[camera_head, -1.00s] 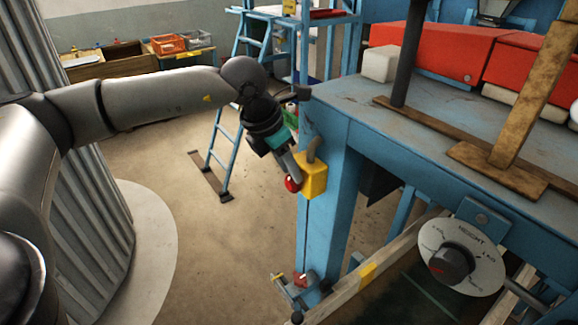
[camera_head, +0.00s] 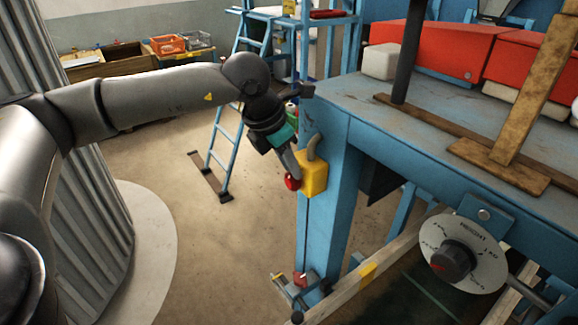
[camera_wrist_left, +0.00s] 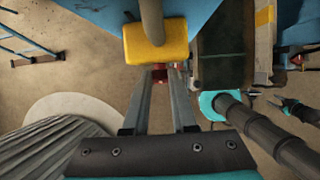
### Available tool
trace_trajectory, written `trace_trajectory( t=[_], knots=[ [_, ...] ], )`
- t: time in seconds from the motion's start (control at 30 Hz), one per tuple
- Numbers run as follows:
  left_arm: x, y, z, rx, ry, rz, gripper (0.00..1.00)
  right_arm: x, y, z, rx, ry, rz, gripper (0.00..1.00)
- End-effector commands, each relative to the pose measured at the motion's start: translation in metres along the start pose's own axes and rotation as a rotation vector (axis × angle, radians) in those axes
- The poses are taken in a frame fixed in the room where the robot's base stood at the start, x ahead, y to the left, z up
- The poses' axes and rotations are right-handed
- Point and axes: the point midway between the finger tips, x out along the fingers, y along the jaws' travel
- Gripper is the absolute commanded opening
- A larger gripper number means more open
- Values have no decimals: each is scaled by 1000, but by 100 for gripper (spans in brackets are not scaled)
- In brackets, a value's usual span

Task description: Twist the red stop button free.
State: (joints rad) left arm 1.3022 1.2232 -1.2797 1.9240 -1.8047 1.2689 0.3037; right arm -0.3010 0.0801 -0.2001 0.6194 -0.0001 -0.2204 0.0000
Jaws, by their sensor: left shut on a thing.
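The red stop button (camera_head: 292,182) sits on the left face of a yellow box (camera_head: 313,176) fixed to a blue post. My left gripper (camera_head: 294,178) reaches down to it from above and is shut on the button. In the left wrist view the two long fingers (camera_wrist_left: 160,80) run up to the red button (camera_wrist_left: 159,75), just under the yellow box (camera_wrist_left: 155,42). The fingers partly hide the button.
A grey conduit (camera_head: 314,146) rises from the yellow box. The blue bench (camera_head: 345,105) stands right of it, with a height dial (camera_head: 462,255) lower down. A blue ladder (camera_head: 226,150) stands behind. The floor (camera_head: 200,265) below is open.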

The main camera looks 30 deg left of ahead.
Motion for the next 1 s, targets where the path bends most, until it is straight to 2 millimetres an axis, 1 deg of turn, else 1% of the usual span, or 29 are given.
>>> trace_trajectory(
  t=[0.03,0.27,0.5,0.7,0.9,1.0],
  knots=[
    [9,-4,-8,12,21,11,0,8,0,1,0,0,0,50],
    [13,-12,-8,67,18,136,0,38,0,3,0,1,0,50],
    [17,-20,-9,137,17,300,0,79,-1,6,0,1,0,50],
    [18,-26,-9,189,17,425,0,108,-1,9,0,2,0,50],
    [18,-29,-10,229,21,524,0,124,-2,10,0,2,0,50],
    [14,-27,-9,223,24,519,11,119,-2,9,0,2,0,50]
  ],
)
